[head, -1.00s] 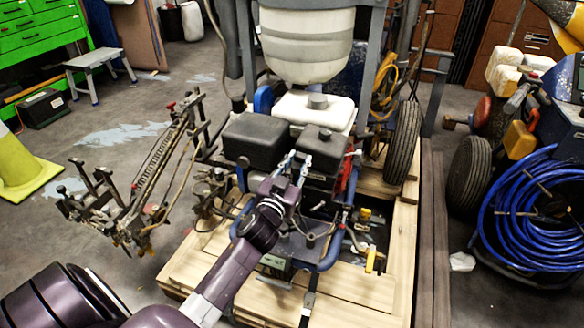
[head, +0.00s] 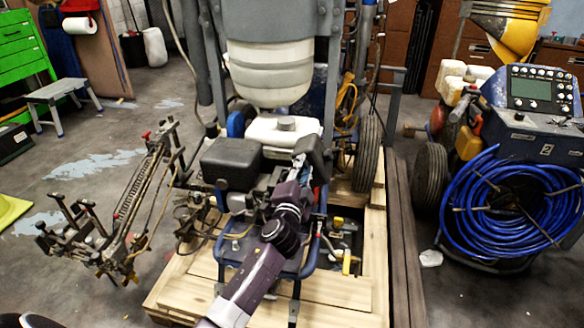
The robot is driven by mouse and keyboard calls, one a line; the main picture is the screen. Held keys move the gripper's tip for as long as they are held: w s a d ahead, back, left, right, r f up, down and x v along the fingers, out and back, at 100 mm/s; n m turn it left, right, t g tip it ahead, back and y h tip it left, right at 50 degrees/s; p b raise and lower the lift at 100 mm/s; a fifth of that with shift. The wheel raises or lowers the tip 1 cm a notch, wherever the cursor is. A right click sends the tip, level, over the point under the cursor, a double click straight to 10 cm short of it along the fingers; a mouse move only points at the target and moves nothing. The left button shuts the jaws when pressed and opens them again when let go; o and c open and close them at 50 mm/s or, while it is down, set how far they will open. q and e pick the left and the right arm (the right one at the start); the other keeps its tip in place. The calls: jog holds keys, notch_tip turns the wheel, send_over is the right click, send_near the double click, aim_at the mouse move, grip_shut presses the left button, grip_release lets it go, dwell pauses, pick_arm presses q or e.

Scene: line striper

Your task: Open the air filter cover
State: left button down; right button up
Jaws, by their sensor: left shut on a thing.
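The line striper's engine (head: 285,128) stands on a wooden pallet in the middle of the head view. Its black air filter cover (head: 313,155) is tilted up steeply on the engine's right side. My left gripper (head: 302,170) is at the cover's near left edge and is shut on it. My wrist and gripper hide part of the cover and the engine parts below it. My right gripper is not in view.
A black box-shaped engine part (head: 231,160) stands close left of the cover. A white hopper (head: 270,65) hangs above. A spring-loaded arm assembly (head: 125,210) juts out left. A machine with coiled blue hose (head: 515,205) stands right.

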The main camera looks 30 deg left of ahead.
pick_arm(q)
jog(key=d+m, duration=0.2)
jog(key=w+d+m, duration=0.1)
jog(key=d+m, duration=0.1)
jog(key=d+f+m, duration=0.1)
jog(key=d+m, duration=0.1)
jog(key=shift+w+d+b, duration=0.25)
jog(key=shift+b, duration=0.1)
jog(key=shift+w+d+f+m, duration=0.15)
jog(key=shift+d+f+m, duration=0.2)
jog(key=shift+d+m, duration=0.35)
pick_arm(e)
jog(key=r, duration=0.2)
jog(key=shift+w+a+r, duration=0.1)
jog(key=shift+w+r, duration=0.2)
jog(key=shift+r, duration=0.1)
pick_arm(q)
jog(key=shift+a, duration=0.1)
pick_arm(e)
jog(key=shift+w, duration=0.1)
pick_arm(q)
jog(key=c, duration=1.6)
grip_release()
send_near(326, 174)
jog(key=s+d+r, duration=0.3)
jog(key=s, duration=0.3)
